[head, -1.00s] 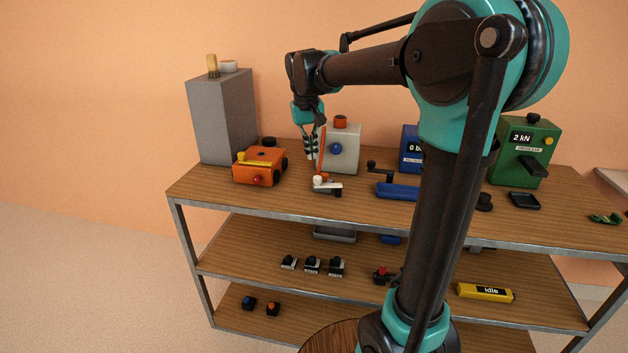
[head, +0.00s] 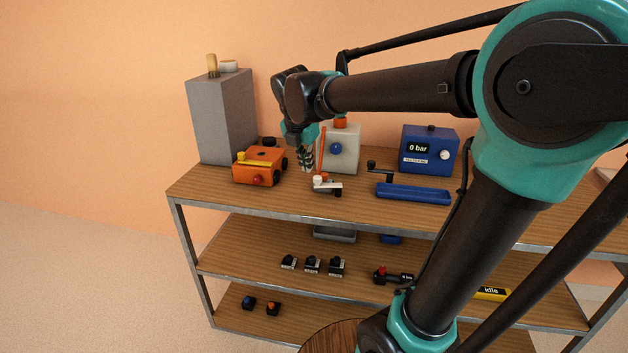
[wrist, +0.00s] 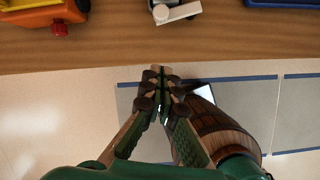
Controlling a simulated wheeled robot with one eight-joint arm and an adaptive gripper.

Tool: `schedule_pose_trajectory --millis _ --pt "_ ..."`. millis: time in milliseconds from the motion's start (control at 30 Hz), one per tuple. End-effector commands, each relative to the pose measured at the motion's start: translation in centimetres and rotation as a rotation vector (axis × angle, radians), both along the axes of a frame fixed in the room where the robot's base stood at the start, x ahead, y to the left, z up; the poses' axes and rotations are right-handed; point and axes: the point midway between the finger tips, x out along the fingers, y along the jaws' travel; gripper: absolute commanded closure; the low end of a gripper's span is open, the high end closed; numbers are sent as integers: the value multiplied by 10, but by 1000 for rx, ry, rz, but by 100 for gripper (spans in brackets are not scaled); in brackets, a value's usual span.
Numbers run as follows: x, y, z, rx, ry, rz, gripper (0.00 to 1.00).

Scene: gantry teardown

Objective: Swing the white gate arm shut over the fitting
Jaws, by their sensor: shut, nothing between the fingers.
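The white gate arm (head: 329,187) is a short pale bar on a small dark base near the front of the top shelf. It also shows at the top edge of the wrist view (wrist: 179,13). A round white knob (head: 318,179) sits at its left end. A thin orange-red upright (head: 322,150) stands just behind it. I cannot make out the fitting clearly, nor whether the arm lies over it. My gripper (head: 308,169) is shut and empty, pointing down behind and left of the gate arm, apart from it. Its closed fingertips show in the wrist view (wrist: 158,71).
An orange box (head: 259,167) with a red knob stands left of my gripper. A blue tray (head: 413,194) and a blue gauge box (head: 430,150) are to the right. Bare wood lies in front of the gate arm.

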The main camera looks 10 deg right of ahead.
Motion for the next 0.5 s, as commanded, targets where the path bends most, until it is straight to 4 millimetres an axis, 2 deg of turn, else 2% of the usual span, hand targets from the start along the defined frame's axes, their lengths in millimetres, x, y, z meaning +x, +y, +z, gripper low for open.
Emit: schedule_pose_trajectory --millis 100,267,367,500 --pt "-3 1 -1 -47 7 129 100" --pt "-3 1 -4 -72 11 193 100" --pt "0 0 -12 -72 12 192 100" --pt "8 -4 -33 -71 12 189 100"
